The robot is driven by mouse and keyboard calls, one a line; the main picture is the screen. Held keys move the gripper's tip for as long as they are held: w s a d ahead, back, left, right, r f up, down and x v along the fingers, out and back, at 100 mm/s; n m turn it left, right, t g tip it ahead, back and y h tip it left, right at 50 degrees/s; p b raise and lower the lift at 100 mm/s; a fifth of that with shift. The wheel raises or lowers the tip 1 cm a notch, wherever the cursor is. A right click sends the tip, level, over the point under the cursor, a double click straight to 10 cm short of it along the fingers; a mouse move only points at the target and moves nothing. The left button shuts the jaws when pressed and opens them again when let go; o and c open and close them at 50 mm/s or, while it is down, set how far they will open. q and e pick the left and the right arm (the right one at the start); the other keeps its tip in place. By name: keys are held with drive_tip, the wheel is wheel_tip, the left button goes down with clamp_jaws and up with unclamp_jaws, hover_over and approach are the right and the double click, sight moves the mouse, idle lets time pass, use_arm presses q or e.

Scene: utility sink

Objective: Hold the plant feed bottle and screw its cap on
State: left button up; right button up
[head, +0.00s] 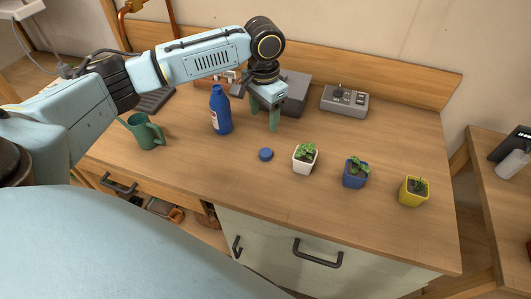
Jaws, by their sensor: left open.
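The blue plant feed bottle (220,112) stands upright on the wooden worktop, left of the middle. Its neck is bare at the top, where a small reddish spot shows. The blue cap (266,155) lies alone on the worktop, in front and to the right of the bottle. My left gripper (263,122) points down, just right of the bottle and behind the cap. Its two green fingers are apart with nothing between them, and it does not appear to touch the bottle. My right gripper is not in view.
A green watering can (146,132) stands left of the bottle. Three potted seedlings, white (305,160), blue (355,174) and yellow (413,192), stand to the right. A grey control box (344,101) and a dark grey box (294,92) sit at the back. The front middle is clear.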

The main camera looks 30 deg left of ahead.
use_arm(q)
hover_over(265, 152)
wheel_tip(265, 152, down, 8)
drive_tip(key=shift+a+f+b, duration=0.1)
drive_tip(key=shift+f+b, duration=0.05)
drive_tip(key=shift+b, duration=0.25)
drive_tip(key=shift+f, duration=2.6)
drive_tip(key=shift+d, duration=0.2)
drive_tip(key=c, duration=1)
